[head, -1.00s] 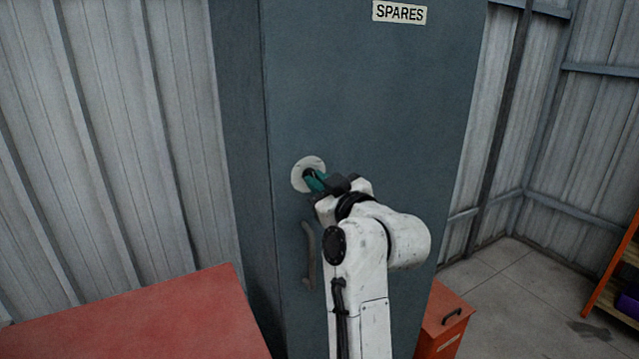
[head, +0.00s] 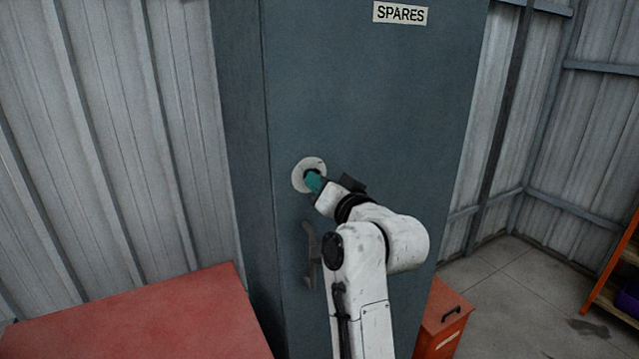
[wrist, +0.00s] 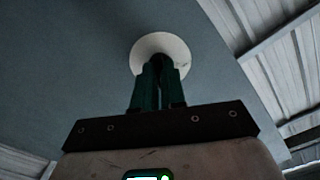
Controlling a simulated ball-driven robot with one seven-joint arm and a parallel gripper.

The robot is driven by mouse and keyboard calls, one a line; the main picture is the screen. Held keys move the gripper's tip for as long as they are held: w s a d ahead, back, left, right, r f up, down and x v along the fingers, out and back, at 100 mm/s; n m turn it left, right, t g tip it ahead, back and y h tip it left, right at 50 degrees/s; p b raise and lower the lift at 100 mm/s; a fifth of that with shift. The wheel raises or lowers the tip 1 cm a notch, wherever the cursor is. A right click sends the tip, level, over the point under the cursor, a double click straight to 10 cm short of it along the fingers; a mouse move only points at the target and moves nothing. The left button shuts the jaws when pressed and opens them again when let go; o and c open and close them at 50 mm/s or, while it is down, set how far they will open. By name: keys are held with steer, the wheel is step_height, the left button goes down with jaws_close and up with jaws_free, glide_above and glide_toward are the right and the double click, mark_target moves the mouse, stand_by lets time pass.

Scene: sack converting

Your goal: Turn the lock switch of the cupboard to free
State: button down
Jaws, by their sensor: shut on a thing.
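The blue-grey cupboard (head: 380,110) stands upright with a SPARES label (head: 400,13) near its top. The lock switch (head: 300,175) shows as a pale round plate on the door, above the door handle (head: 309,255). In the wrist view the plate (wrist: 160,43) is straight ahead. My gripper (head: 312,179) has green fingers at the middle of the plate. In the wrist view the fingers (wrist: 160,72) are close together on the dark knob of the switch. They hide most of the knob, so I cannot tell which way it points.
A red table or bench top (head: 140,315) is at the lower left. An orange-red box (head: 443,320) with a dark handle stands on the floor right of the cupboard. An orange rack (head: 612,265) is at the far right. Bare concrete floor (head: 500,262) lies between.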

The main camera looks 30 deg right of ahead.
steer(key=shift+f+m, duration=0.1)
steer(key=shift+m, duration=1)
steer(key=c, duration=1.2)
jaws_free()
steer(key=shift+s, duration=0.1)
steer(key=s+b, duration=0.2)
steer(key=s, duration=0.8)
steer(key=shift+s, duration=0.3)
